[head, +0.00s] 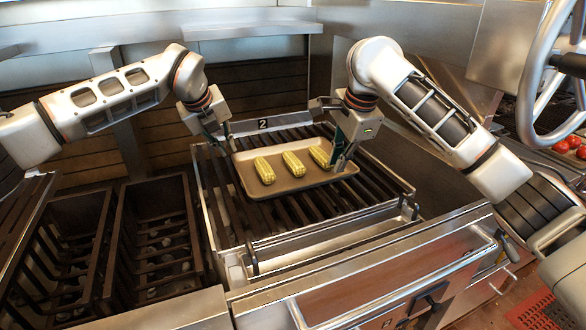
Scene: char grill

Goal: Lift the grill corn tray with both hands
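The shallow brown tray (290,187) holds three yellow corn cobs (292,164) in a row. It is over the slotted grill grate (300,213); I cannot tell whether it rests on the bars or is slightly above them. My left gripper (228,148) is at the tray's back left edge, fingers pointing down. My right gripper (341,162) is at the tray's right edge, close to the rightmost cob, fingers pointing down. The fingertips of both are small and partly hidden, so I cannot tell whether either is shut on the rim.
Two dark charcoal bins (160,245) lie left of the grill. A metal counter with a drawer front (400,285) runs along the front. A large steel handwheel (535,75) and red tomatoes (572,142) are at the right. A number 2 plate (263,124) is behind the tray.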

